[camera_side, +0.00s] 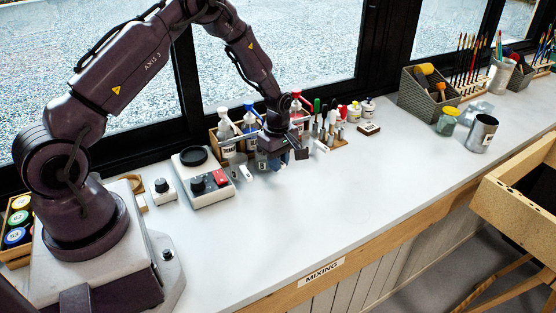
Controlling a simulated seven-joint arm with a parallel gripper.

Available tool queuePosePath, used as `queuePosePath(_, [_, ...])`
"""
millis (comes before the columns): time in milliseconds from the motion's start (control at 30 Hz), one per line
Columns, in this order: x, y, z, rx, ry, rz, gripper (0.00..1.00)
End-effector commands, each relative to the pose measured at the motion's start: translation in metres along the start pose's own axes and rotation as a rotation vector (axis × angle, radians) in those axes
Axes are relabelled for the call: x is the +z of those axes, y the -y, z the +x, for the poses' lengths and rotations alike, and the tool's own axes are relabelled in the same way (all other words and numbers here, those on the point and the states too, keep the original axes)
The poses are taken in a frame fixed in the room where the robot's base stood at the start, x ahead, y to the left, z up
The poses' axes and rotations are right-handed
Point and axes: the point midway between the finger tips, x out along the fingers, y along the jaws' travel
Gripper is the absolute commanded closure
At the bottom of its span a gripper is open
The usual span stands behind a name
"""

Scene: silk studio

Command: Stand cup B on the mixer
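The mixer appears to be the white box (210,192) left of centre, with a bare black round plate (193,156) on top, black knobs and a red switch. Cup B cannot be told for certain. A grey metal cup (481,134) with a pale label stands upright on the right of the bench; its letter is too small to read. My gripper (284,163) points down over the bench, right of the mixer and in front of the bottles. It is far left of the metal cup. Its fingers are small and dark, and their gap is unclear.
Behind my gripper stand pump bottles (228,133) and a rack of coloured-cap tools (328,132). A small knob box (162,191) is left of the mixer. A green jar (447,121) and clear glassware (478,109) stand near the metal cup. The front middle bench (330,210) is clear.

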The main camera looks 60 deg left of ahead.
Motion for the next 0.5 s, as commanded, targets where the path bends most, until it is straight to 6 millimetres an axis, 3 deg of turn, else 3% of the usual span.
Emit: queuePosePath(500, [0.000,-0.001,-0.012,0.002,0.000,0.000,1.00])
